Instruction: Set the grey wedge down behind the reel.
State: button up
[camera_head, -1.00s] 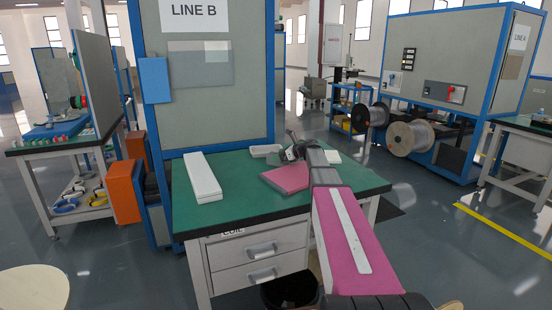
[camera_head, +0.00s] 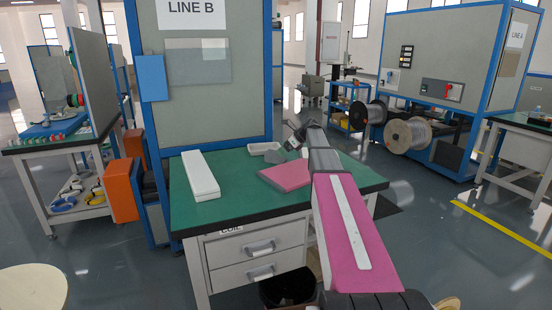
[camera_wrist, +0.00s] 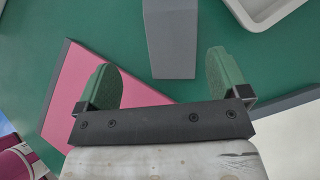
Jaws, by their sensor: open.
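The grey wedge (camera_wrist: 170,38) lies on the green table top in the wrist view, its near end close to the gap between my fingers. I cannot make out for certain which object is the reel of the task; a large reel (camera_head: 408,135) stands at the machine in the background.
The pink block (camera_wrist: 75,90) lies left of the wedge, partly under a finger. The white tray (camera_wrist: 262,10) is to its upper right. A long white box (camera_head: 200,175) lies at the table's left. Green table top (camera_head: 235,200) is bare in between.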

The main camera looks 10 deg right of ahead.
aim_at(271, 152)
jog(key=w+a+g+h, duration=0.1)
jog(key=w+a+r+g+h, duration=0.1)
jog(key=a+h, duration=0.1)
jog(key=shift+w, duration=0.2)
jog(key=a+r+h, duration=0.1)
jog(key=w+r+g+h, duration=0.1)
jog(key=h, duration=0.1)
jog(key=w+a+r+h, duration=0.1)
jog(key=r+h, duration=0.1)
jog(key=shift+a+m+g, duration=0.3)
jog(key=shift+m+g, duration=0.1)
jog(key=shift+a+r+h, duration=0.1)
jog(key=shift+r+h, duration=0.2)
jog(key=shift+r, duration=0.05)
notch_tip(271, 152, down, 11)
jog(key=shift+r, duration=0.15)
jog(key=shift+w, duration=0.1)
jog(key=c, duration=1.2)
jog(key=shift+r, duration=0.15)
